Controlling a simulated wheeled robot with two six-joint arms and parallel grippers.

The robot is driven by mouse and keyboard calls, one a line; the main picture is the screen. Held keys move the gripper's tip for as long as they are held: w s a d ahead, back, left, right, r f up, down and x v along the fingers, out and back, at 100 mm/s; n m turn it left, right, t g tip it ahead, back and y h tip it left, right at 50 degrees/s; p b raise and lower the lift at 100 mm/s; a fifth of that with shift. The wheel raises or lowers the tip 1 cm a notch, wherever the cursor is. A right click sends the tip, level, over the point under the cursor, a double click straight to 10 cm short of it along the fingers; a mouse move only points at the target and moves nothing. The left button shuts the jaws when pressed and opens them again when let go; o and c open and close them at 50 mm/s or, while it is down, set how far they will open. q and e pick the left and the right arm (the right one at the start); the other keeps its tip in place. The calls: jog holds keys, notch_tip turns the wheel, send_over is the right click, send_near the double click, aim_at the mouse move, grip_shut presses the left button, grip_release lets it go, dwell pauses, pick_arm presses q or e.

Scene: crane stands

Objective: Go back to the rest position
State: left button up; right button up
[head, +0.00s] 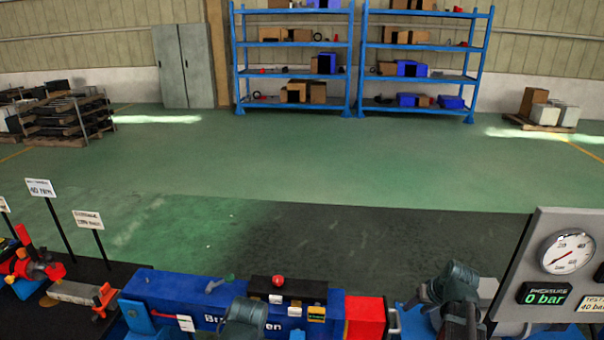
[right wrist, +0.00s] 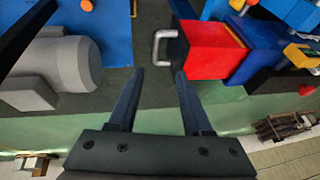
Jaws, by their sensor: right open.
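My right gripper (right wrist: 159,75) is open, its two dark fingers apart with nothing between them. In the right wrist view its tips are close to a metal handle (right wrist: 160,47) on a red block (right wrist: 212,50), without visible contact. In the head view, the dark end of my right arm (head: 460,316) shows at the bottom right, between the red block (head: 365,318) and the grey gauge panel (head: 548,240); its fingers are hard to make out. A grey-green part at the bottom centre looks like my left arm, but no left fingers show.
A blue machine (head: 175,290) with a red knob (head: 278,280) spans the front bench. Orange-handled clamps (head: 104,297) and sign posts stand at left. Beyond lies clear green floor (head: 330,165), with blue shelves (head: 292,45) and stacked pallets (head: 65,118) far back.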

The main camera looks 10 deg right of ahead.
jog(key=s+a+f+n+g, duration=0.2)
jog(key=a+n+g, duration=0.15)
jog(key=a, duration=1.75)
jog(key=s+a+n+h, duration=0.1)
jog(key=s+a, duration=0.3)
jog(key=a, duration=0.3)
jog(key=s+a+n+g+h, duration=0.1)
jog(key=s+a+n, duration=0.1)
jog(key=s+a, duration=0.3)
jog(key=shift+s+a, duration=0.3)
jog(key=shift+a, duration=0.7)
jog(key=shift+r+g, duration=0.1)
jog(key=shift+g, duration=0.15)
